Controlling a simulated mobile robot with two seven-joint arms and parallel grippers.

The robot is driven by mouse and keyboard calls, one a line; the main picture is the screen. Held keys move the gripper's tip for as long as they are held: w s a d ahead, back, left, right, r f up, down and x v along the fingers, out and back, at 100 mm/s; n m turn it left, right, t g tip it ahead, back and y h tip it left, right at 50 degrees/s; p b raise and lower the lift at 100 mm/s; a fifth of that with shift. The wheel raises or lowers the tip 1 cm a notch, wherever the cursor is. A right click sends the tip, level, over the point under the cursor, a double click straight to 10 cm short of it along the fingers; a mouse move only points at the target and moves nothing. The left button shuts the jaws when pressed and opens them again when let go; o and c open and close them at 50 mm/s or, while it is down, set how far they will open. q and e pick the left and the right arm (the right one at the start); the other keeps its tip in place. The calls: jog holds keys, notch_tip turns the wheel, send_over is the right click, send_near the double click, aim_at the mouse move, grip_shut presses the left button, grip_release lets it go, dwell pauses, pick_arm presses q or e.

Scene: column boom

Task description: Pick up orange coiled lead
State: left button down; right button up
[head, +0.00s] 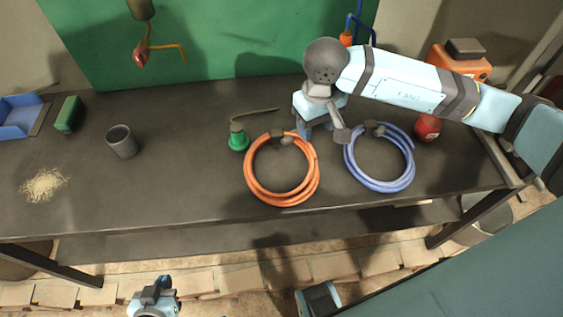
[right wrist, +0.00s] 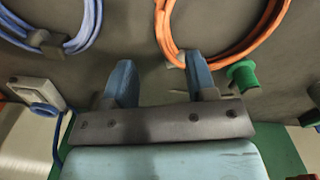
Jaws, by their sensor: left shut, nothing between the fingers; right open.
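The orange coiled lead (head: 282,199) lies flat on the dark workbench, near the middle, with a brown tie at its far side. It also shows in the right wrist view (right wrist: 165,30), at the top right. My right gripper (head: 316,129) is above the bench, just beyond the coil's far right edge. In the right wrist view its two blue fingers (right wrist: 160,72) are apart with nothing between them; one fingertip appears close to the orange coil's edge. My left gripper (head: 155,284) is low in front of the bench, shut and empty, far from the coil.
A blue coil (head: 380,187) lies right of the orange one. A green fitting (head: 238,138) stands close to its upper left. A grey cup (head: 122,141), a green block (head: 69,114) and a blue tray (head: 20,117) are further left. A red object (head: 427,127) is under my right arm.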

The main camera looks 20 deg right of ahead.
aim_at(311, 151)
notch_tip(311, 151, down, 4)
jog(key=shift+r, duration=0.15)
jog(key=shift+a+f+p, duration=0.2)
jog(key=shift+f+p, duration=0.35)
jog(key=shift+f, duration=2.2)
jog(key=shift+c, duration=0.3)
grip_shut()
